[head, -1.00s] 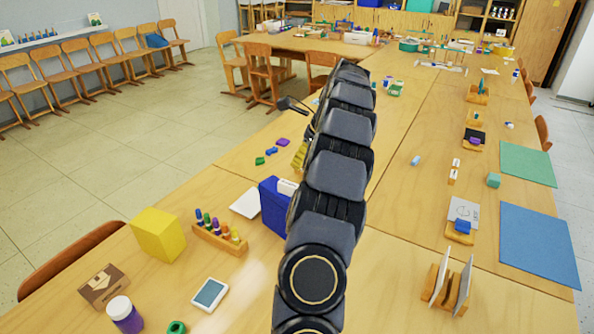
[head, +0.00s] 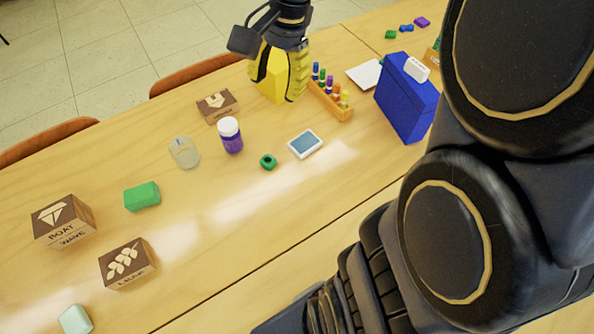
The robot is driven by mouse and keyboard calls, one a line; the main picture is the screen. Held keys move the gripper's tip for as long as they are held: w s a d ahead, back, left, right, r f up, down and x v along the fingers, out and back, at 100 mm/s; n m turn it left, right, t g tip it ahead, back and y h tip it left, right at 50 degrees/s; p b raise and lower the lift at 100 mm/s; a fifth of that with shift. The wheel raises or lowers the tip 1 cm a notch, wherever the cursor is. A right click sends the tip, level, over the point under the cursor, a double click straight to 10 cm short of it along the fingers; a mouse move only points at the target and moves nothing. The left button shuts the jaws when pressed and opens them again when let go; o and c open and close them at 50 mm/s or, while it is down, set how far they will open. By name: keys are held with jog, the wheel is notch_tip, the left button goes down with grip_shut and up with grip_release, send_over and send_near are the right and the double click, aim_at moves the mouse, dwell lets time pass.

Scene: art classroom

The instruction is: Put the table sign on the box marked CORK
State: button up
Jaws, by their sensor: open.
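A small white piece with dark marks (head: 417,69), which may be the table sign, sits on top of a blue box (head: 405,100) at the right of the head view. My gripper (head: 279,84) is open, pointing down at the yellow block (head: 270,86), which its fingers partly cover. I cannot tell if they touch. Brown marked boxes stand to the left: one with a boat picture reading BOAT and WAVE (head: 63,222), one with a leaf-like picture (head: 127,264), and one with an arrow-like picture (head: 217,105). I cannot read CORK on any of them.
A purple jar with a white lid (head: 230,136), a clear jar (head: 184,152), a green block (head: 142,196), a green ring (head: 268,161), a framed card (head: 305,144) and a rack of coloured pegs (head: 332,100) stand on the table. Its front middle is clear.

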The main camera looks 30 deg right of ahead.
jog(key=s+a+f+n, duration=0.1)
jog(key=s+a+n, duration=0.1)
jog(key=s+n, duration=0.2)
jog(key=s+a+f+n+g+h, duration=0.1)
jog(key=s+a+n, duration=0.2)
jog(key=s, duration=0.4)
jog(key=s+a+f+n+g+h, duration=0.1)
jog(key=s+a+f+n, duration=0.1)
jog(key=s+n, duration=0.3)
jog(key=shift+s+a+n, duration=0.4)
jog(key=shift+s+a, duration=0.1)
jog(key=shift+s, duration=0.35)
